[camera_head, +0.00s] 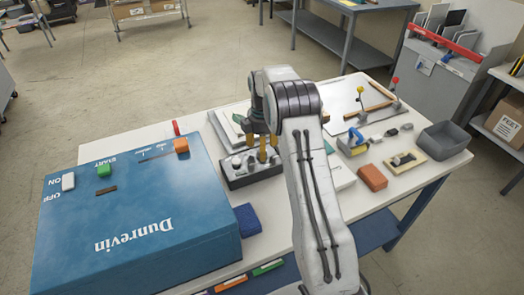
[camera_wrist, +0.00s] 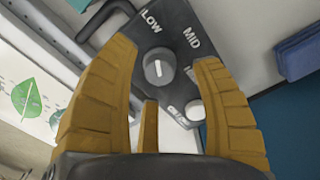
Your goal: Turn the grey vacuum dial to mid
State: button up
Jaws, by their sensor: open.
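The grey vacuum dial (camera_wrist: 158,68) sits on a dark control panel (camera_wrist: 168,25) in the wrist view, with a short white pointer line on its face. LOW is printed above it and MID to its upper right. I cannot tell exactly which label the line points at. My gripper (camera_wrist: 164,54) is open, its yellow fingers on either side of the dial in the picture; contact is not visible. In the head view my gripper (camera_head: 262,150) points down over the dark control box (camera_head: 240,181), and my arm hides part of that area.
A white round knob (camera_wrist: 195,110) is beside the right finger. The large blue Dunrevin machine (camera_head: 140,215) stands left of the control box, with a dark blue block (camera_head: 247,220) between. An orange-brown block (camera_head: 372,177) and grey bin (camera_head: 444,140) are to the right on the white table.

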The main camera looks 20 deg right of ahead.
jog(key=shift+f, duration=1.1)
grip_shut()
